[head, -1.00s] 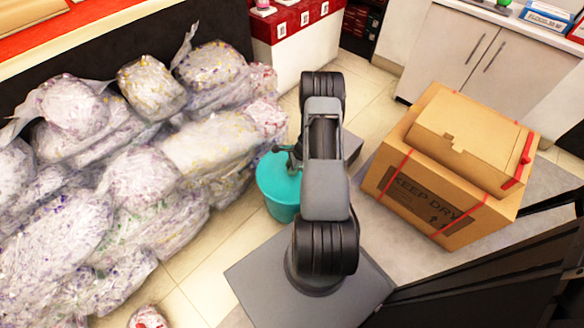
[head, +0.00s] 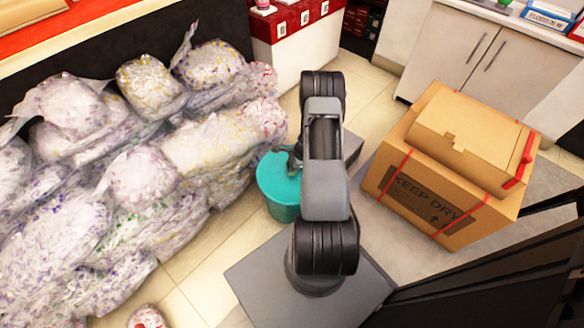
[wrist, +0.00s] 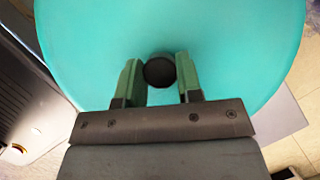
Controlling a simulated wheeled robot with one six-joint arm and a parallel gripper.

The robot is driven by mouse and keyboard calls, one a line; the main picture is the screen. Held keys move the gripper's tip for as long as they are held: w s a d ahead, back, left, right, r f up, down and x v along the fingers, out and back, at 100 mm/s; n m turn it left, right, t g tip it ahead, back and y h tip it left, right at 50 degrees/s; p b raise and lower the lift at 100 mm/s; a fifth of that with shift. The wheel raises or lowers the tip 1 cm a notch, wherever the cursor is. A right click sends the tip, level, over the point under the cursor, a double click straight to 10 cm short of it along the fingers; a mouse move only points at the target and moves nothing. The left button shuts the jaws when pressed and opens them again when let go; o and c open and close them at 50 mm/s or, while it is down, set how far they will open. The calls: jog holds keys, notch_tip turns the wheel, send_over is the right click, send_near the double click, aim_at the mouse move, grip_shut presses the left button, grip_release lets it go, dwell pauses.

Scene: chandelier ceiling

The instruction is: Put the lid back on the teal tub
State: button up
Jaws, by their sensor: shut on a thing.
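The teal tub (head: 284,208) stands on the tiled floor just left of my arm in the head view. Its teal lid (head: 272,174) covers the top of the tub there; whether it is fully seated is hard to tell. In the wrist view the lid (wrist: 225,60) fills most of the picture, with a round dark knob (wrist: 159,71) at its middle. My gripper (wrist: 158,75) is shut on this knob, one green finger on each side. In the head view my gripper (head: 294,160) is small and partly hidden by my arm, over the lid's right part.
Clear bags (head: 130,170) of shredded material are piled to the left, close to the tub. Cardboard boxes (head: 450,170) with red straps stand to the right. White cabinets (head: 485,60) are behind them. Some tiled floor (head: 205,265) is bare in front of the tub.

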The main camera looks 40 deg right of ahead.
dwell(0.9)
jog(key=o, duration=1.5)
jog(key=shift+o, duration=0.2)
jog(key=shift+r, duration=0.15)
jog(key=shift+r+p, duration=2.55)
jog(key=shift+r, duration=0.85)
grip_shut()
